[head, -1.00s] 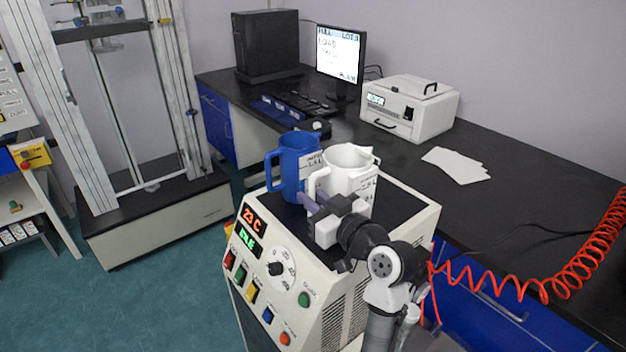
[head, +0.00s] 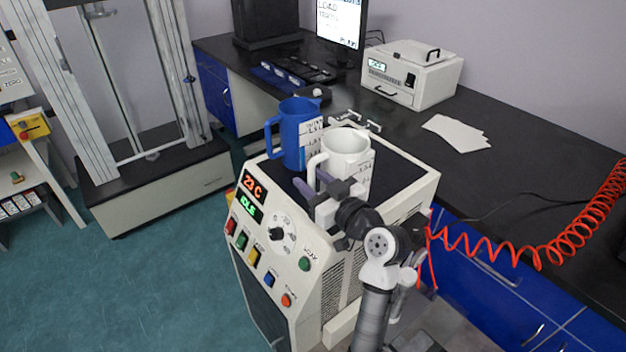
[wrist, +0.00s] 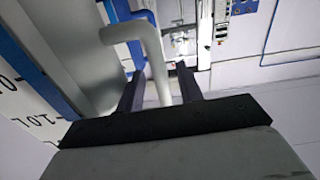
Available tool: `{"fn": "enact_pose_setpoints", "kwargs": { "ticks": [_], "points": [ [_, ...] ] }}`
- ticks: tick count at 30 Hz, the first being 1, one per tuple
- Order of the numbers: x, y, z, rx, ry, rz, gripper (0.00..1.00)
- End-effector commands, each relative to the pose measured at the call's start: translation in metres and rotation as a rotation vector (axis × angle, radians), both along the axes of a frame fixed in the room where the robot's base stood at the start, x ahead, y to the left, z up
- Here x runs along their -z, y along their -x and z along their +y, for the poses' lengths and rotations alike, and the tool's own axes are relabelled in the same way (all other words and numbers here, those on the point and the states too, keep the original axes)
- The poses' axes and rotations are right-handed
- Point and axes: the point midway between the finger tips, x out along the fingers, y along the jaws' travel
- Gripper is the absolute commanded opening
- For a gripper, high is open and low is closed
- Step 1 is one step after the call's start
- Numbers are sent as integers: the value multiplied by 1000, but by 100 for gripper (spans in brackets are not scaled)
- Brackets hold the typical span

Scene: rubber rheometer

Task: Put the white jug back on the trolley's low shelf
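The white jug (head: 345,155) stands upright on the black top of the cream machine (head: 335,250), beside a blue jug (head: 297,135). Its handle points left toward the front. My gripper (head: 312,187) is at that handle, with its purple fingers reaching in from the front right. In the wrist view the handle (wrist: 155,60) passes between my two fingers, which also show there (wrist: 160,90). They are apart, with gaps beside the handle. The jug's body (wrist: 70,50) is left of them. The trolley's low shelf cannot be made out for certain.
A white-framed stand (head: 50,180) with a low shelf is cut by the left edge. A black bench (head: 400,140) runs behind, with a white box instrument (head: 412,78) and papers (head: 457,132). A coiled red hose (head: 520,250) hangs at the right. Green floor is open at the left.

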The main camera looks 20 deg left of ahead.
Motion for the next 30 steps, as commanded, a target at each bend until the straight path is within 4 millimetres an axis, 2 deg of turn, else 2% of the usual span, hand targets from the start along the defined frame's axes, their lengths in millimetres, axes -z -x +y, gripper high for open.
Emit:
{"fn": "enact_pose_setpoints", "kwargs": {
  "ticks": [10,24,30],
  "points": [
    [1,4,-7,1,1,-1,36],
    [2,54,-83,4,1,-2,36],
    [0,66,-98,2,0,-2,36]
  ]
}}
